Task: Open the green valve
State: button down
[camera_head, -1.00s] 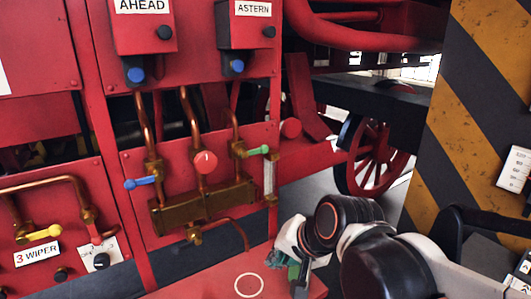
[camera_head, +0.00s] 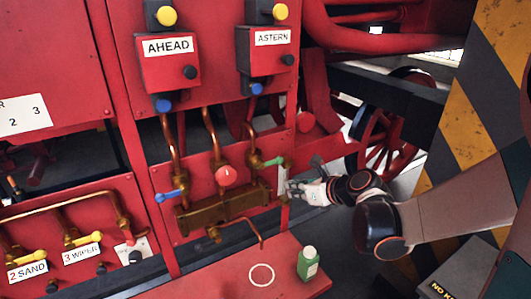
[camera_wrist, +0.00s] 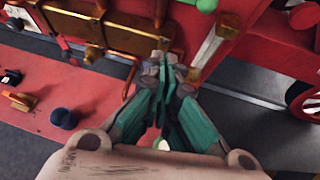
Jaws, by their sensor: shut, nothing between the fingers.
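The green valve (camera_head: 275,161) has a short green lever on a brass body at the right of the red panel. The lever points right and slightly up. In the wrist view only part of a green piece (camera_wrist: 206,5) shows at the top edge. My gripper (camera_head: 289,188) is just below and right of the lever, by the pale vertical gauge tube (camera_head: 282,180). In the wrist view my gripper (camera_wrist: 166,62) has its teal fingers together and empty, below the green piece and left of the tube. I cannot tell whether it touches the tube.
A red knob (camera_head: 226,176), a blue lever (camera_head: 171,196) and a brass manifold (camera_head: 213,207) are to the left. A green bottle (camera_head: 308,263) stands on the red ledge (camera_head: 225,277) below, beside a white ring. A striped pillar (camera_head: 470,110) is at right.

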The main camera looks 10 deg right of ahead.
aim_at(271, 163)
jog(key=shift+w+d+f+m+h, duration=0.15)
jog(key=shift+w+d+m, duration=0.1)
jog(key=shift+d+m, duration=0.35)
jog(key=shift+w+d+r+m+h, duration=0.1)
jog(key=shift+w+d+m+h, duration=0.1)
jog(key=shift+d+m, duration=0.4)
jog(key=shift+w+f, duration=0.15)
jog(key=w+a+p, duration=0.1)
jog(key=w+a, duration=0.2)
jog(key=w, duration=0.5)
jog(key=shift+w+f, duration=0.35)
jog(key=shift+f, duration=0.1)
